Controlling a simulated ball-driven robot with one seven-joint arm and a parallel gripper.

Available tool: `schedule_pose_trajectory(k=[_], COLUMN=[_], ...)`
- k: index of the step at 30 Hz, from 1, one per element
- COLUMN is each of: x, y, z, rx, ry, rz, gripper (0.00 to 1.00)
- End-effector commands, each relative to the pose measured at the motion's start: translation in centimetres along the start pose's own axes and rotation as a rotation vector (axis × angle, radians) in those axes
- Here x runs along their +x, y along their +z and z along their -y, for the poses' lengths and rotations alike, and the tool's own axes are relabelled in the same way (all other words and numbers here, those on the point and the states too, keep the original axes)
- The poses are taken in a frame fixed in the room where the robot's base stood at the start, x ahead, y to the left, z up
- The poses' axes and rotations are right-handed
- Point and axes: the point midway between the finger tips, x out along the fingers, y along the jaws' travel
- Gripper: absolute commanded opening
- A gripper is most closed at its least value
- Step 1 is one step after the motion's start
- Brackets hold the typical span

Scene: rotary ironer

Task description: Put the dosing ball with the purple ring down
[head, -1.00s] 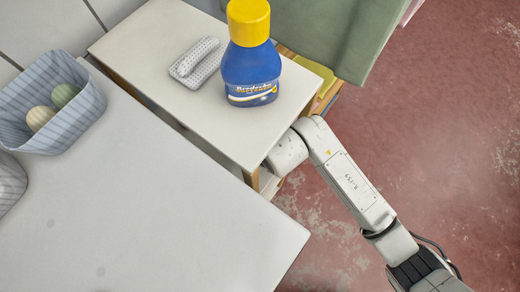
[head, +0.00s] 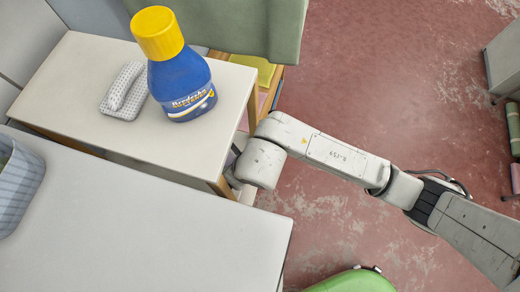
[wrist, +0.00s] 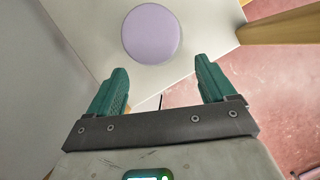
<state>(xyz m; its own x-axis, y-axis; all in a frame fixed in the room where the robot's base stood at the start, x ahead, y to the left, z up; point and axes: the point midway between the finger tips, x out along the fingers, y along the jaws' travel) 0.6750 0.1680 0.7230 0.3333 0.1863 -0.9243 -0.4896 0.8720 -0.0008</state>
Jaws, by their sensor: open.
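A round lilac-purple thing (wrist: 152,33), which looks like the dosing ball with the purple ring, rests on a pale flat surface (wrist: 215,25) in the wrist view. I see it as a plain disc, so its sides and a separate ring cannot be made out. My gripper (wrist: 161,68) has two green fingers spread apart with nothing between them. The disc lies just beyond the fingertips, apart from them. In the head view my gripper and the disc are hidden below the white table tops.
A larger pale table (head: 150,220) lies in front. A wooden leg (wrist: 285,27) is close right of my gripper. Red floor is open at right.

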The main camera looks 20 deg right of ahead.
Motion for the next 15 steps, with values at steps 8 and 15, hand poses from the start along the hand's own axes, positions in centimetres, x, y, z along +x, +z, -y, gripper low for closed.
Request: schedule_pose_trajectory(k=[8, 15], x=[-1.7, -2.8], y=[-4.6, -7.0], z=[0.1, 0.0], rx=[-0.003, -0.001], ry=[-0.002, -0.001], rz=[-0.002, -0.002], gripper=[0.84, 0.84])
